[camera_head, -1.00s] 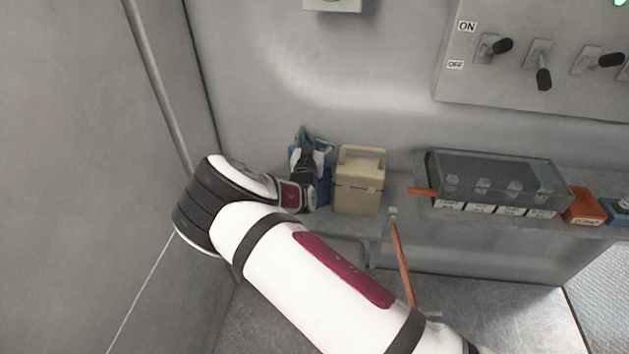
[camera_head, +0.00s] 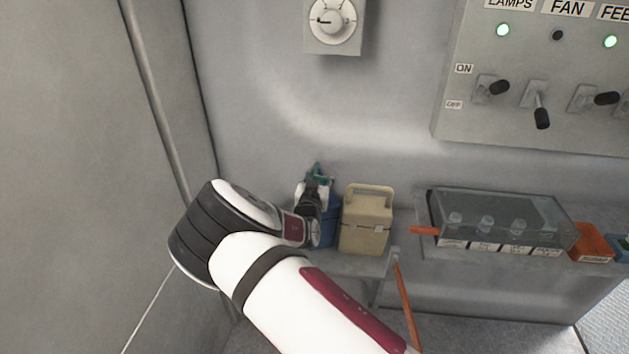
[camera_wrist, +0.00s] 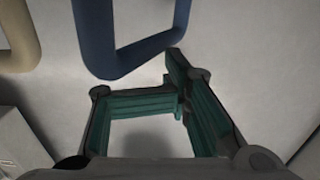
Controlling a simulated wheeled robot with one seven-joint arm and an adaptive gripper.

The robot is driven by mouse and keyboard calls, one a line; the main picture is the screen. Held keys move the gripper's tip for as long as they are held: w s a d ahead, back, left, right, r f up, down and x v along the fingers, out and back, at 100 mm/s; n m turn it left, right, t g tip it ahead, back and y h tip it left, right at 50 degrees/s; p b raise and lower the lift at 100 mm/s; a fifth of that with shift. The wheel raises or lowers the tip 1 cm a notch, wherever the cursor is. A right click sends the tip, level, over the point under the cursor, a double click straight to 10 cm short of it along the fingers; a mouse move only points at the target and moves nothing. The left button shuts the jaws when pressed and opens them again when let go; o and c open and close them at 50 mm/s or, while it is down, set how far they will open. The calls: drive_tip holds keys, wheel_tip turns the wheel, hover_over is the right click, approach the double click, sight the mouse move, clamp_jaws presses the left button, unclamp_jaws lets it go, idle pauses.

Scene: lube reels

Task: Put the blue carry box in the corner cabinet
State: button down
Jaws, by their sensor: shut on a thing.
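The blue carry box (camera_head: 329,226) stands on the grey shelf against the back wall, just left of a beige box, partly hidden behind my wrist. My gripper (camera_head: 317,172) is at the top of the blue box, its teal finger pads showing above it. In the wrist view, the blue handle loop (camera_wrist: 128,52) is at the top, by the fingertips of my gripper (camera_wrist: 178,95). The gripper is shut on the blue carry box, though the contact itself is hard to make out. I cannot identify the corner cabinet in these views.
A beige box (camera_head: 366,222) with a handle stands close to the right of the blue box. Further right are a clear-lidded case (camera_head: 500,215), an orange bin (camera_head: 592,242) and an orange rod (camera_head: 405,300). A switch panel (camera_head: 540,75) and dial (camera_head: 331,22) are above.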

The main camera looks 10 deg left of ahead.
wheel_tip(320, 180, up, 7)
drive_tip(key=shift+a+r, duration=0.15)
drive_tip(key=shift+a, duration=0.25)
drive_tip(key=shift+c, duration=2.4)
unclamp_jaws()
drive_tip(key=shift+s, duration=0.1)
